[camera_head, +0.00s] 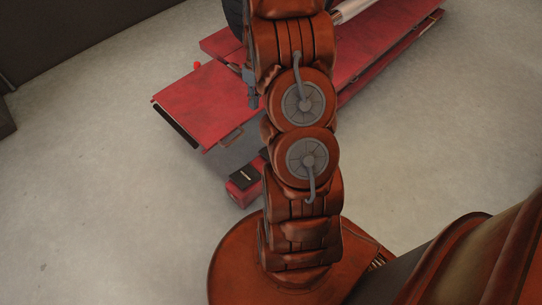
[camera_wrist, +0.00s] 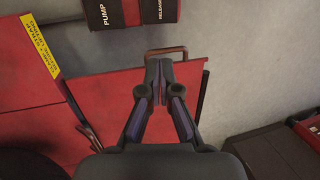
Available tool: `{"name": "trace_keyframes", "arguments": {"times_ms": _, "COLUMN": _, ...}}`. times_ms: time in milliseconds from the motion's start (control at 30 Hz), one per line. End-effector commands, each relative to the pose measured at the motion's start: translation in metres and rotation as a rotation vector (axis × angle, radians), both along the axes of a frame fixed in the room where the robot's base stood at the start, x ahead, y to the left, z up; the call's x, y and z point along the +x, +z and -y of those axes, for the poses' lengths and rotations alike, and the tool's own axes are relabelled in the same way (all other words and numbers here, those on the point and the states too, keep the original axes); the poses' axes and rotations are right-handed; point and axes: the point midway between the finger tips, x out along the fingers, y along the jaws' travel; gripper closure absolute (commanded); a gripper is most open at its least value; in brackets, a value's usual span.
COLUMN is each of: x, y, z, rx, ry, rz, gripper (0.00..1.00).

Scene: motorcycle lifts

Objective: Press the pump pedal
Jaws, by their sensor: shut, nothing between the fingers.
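The pump pedal (camera_wrist: 105,13) is a black pad marked PUMP at the top of the wrist view, cut off by its edge. A black release pedal (camera_wrist: 159,10) sits to its right. Both are on a red pedal unit (camera_wrist: 132,12), which shows in the head view (camera_head: 239,194) beside the lift, partly behind my arm. My gripper (camera_wrist: 159,62) is shut and empty. In the wrist view its fingertips lie below the pedals, apart from them, over the lift's end by a brown handle (camera_wrist: 166,51). My arm hides part of the lift and pedals in the head view.
The red motorcycle lift (camera_head: 195,95) runs from left centre to upper right, with a dark tyre (camera_head: 235,15) on it. A red and black object (camera_wrist: 285,150) is at the lower right of the wrist view. Grey floor (camera_head: 85,190) is clear at left.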

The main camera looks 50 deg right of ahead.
Motion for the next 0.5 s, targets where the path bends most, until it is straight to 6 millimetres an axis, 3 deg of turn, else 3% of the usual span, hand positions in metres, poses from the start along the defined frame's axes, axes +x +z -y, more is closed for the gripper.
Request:
{"name": "trace_keyframes", "arguments": {"times_ms": 33, "x": -0.001, "y": -0.036, "z": 0.014, "rx": 0.008, "ry": -0.008, "rz": 0.004, "gripper": 1.0}}
{"name": "trace_keyframes", "arguments": {"times_ms": 200, "x": -0.003, "y": -0.111, "z": 0.056, "rx": 0.027, "ry": -0.014, "rz": 0.03, "gripper": 1.0}}
{"name": "trace_keyframes", "arguments": {"times_ms": 333, "x": -0.007, "y": -0.157, "z": 0.08, "rx": 0.037, "ry": -0.016, "rz": 0.048, "gripper": 1.0}}
{"name": "trace_keyframes", "arguments": {"times_ms": 500, "x": -0.012, "y": -0.191, "z": 0.099, "rx": 0.043, "ry": -0.017, "rz": 0.067, "gripper": 1.0}}
